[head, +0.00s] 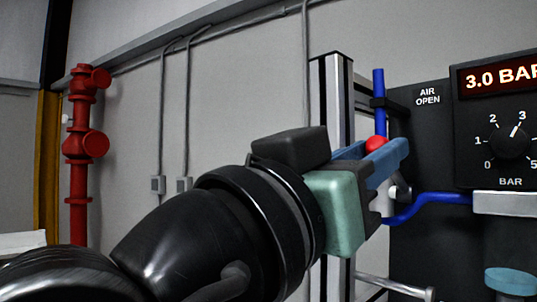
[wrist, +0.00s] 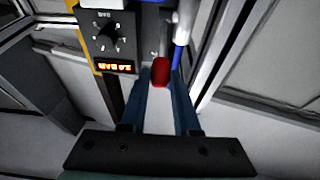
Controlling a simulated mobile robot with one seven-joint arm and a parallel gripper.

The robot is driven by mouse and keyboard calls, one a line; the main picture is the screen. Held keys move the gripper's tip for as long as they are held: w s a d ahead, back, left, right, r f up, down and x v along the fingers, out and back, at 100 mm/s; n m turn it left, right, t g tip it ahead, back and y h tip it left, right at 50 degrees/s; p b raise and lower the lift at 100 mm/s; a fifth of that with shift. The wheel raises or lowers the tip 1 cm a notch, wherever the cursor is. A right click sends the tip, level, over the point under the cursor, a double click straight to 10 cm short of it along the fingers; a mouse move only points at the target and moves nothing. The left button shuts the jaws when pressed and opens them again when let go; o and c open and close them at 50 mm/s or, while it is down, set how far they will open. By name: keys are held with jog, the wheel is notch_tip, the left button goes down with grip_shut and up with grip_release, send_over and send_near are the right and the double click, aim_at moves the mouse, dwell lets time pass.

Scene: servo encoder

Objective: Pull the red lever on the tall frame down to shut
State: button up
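The red knob of the lever (head: 377,145) shows between my gripper's blue fingers in the head view, in front of the tall metal frame (head: 333,95). In the wrist view the red knob (wrist: 160,72) sits at the fingertips and fills the gap between them. My gripper (head: 376,150) is shut on it, one finger on each side; the fingers also show in the wrist view (wrist: 161,82). The rest of the lever is mostly hidden behind my fingers and hand.
A dark panel with an AIR OPEN label (head: 428,96), a 3.0 BAR display (head: 500,77) and a dial (head: 511,141) stands at the right. Blue tubing (head: 430,201) runs close beside my gripper. A red pipe (head: 79,150) stands far left.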

jog(key=shift+a+f, duration=0.1)
jog(key=shift+s+a+f+b, duration=0.3)
jog(key=shift+f+b, duration=0.3)
jog(key=shift+b, duration=0.1)
jog(key=shift+f, duration=0.1)
jog(key=shift+s+a+f+b, duration=0.15)
jog(key=shift+a+f+b, duration=0.05)
jog(key=shift+f+b, duration=0.55)
jog(key=shift+s+a+f+b, duration=0.1)
jog(key=shift+a+f+b, duration=0.05)
jog(key=shift+f+b, duration=0.7)
